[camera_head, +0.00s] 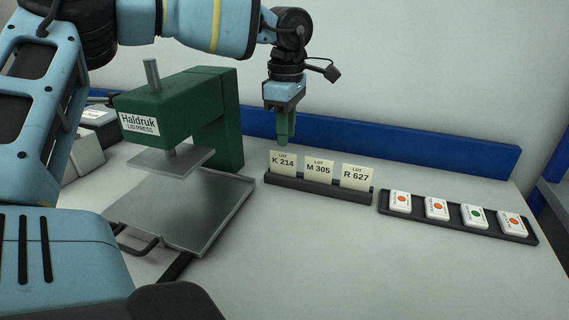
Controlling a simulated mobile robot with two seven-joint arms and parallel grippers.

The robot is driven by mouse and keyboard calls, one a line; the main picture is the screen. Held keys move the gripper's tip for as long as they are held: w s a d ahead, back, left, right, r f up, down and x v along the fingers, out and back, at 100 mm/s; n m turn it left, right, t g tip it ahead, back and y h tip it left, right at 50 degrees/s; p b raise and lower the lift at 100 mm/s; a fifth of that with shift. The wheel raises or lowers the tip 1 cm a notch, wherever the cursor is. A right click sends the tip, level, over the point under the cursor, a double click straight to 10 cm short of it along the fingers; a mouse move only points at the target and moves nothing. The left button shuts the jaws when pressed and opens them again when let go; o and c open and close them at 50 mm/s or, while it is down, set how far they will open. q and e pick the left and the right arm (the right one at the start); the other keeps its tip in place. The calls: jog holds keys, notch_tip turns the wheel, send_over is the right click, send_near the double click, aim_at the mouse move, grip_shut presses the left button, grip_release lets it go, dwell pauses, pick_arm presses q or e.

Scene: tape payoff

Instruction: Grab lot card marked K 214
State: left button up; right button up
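The lot card marked K 214 (283,164) is a cream card standing upright at the left end of a dark card holder (318,189). The M 305 card (318,172) and the R 627 card (356,177) stand beside it in the same holder. My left gripper (284,142) points down just above the K 214 card, with its green fingertips close over the card's top edge. The fingers overlap in this view, so their opening is hidden. The card's lower edge is hidden in the holder. My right gripper is not in view.
A green Haldruk lid press (212,118) with a metal plate (222,209) stands left of the holder. A dark tray (458,227) of several white boxes with coloured dots lies to the right. A blue rail (430,147) runs behind. The front table surface is clear.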

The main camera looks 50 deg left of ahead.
aim_at(283, 154)
pick_arm(q)
jog(key=shift+s+a+f, duration=0.1)
jog(key=shift+a+f, duration=0.05)
jog(key=shift+f, duration=1.45)
jog(key=shift+s+a+f, duration=0.1)
jog(key=shift+a+f, duration=0.05)
jog(key=shift+f, duration=1.4)
grip_shut()
